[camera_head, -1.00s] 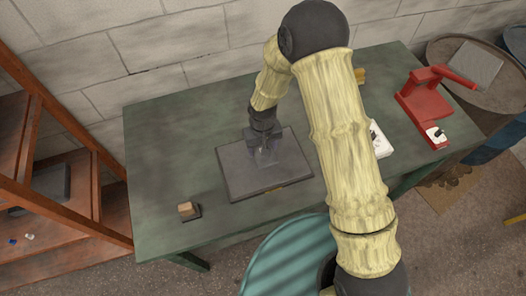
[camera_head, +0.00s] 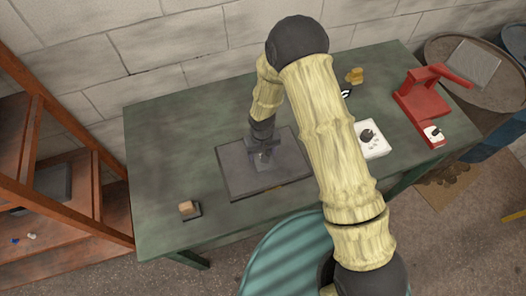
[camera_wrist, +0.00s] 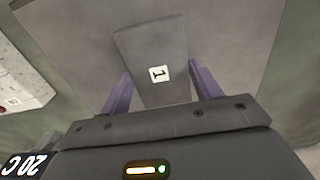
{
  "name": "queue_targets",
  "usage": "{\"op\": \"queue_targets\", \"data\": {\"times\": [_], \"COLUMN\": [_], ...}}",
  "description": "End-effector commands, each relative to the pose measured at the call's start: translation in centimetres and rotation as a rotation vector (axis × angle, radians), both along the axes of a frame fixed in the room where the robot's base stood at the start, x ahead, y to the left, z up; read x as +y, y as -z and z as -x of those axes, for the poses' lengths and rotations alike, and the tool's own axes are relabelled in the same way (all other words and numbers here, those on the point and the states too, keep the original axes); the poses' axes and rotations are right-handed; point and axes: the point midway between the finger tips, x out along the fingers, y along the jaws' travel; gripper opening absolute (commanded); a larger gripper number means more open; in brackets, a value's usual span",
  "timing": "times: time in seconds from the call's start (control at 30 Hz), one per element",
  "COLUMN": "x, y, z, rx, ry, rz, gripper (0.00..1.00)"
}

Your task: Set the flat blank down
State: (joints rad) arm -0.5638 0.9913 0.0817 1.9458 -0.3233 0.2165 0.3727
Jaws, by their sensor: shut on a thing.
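The flat blank (camera_wrist: 150,50) is a dark grey plate with a small white label marked "1". In the wrist view it sits between the two purple fingers of my gripper (camera_wrist: 161,76), which is shut on it. In the head view my gripper (camera_head: 263,158) points down over the dark grey rectangular board (camera_head: 235,180) on the bench. The blank is small and dark there, hard to tell from the board. I cannot tell whether the blank touches the board.
On the green bench (camera_head: 165,150), a small wooden block (camera_head: 187,207) stands left of the board. A white plate with a dark knob (camera_head: 376,149), a yellow object (camera_head: 355,75) and a red press (camera_head: 420,100) stand to the right. A wooden shelf (camera_head: 85,215) borders the left.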

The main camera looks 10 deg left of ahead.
Motion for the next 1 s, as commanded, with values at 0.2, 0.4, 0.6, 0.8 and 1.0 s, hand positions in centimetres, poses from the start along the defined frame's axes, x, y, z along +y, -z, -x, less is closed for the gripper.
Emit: {"op": "queue_targets", "data": {"times": [0.2, 0.4, 0.6, 0.8, 1.0], "x": [0.0, -0.1, -0.2, -0.2, -0.1], "y": [0.2, 0.2, -0.3, -2.3, -5.1], "z": [0.0, -0.1, -0.2, -0.2, -0.2], "rx": [0.0, 0.0, -0.001, -0.003, -0.003], "ry": [-0.001, 0.003, 0.006, 0.006, 0.004], "rz": [0.0, 0.0, -0.001, -0.002, -0.002], "gripper": [0.85, 0.85, 0.85, 0.85, 0.85]}}
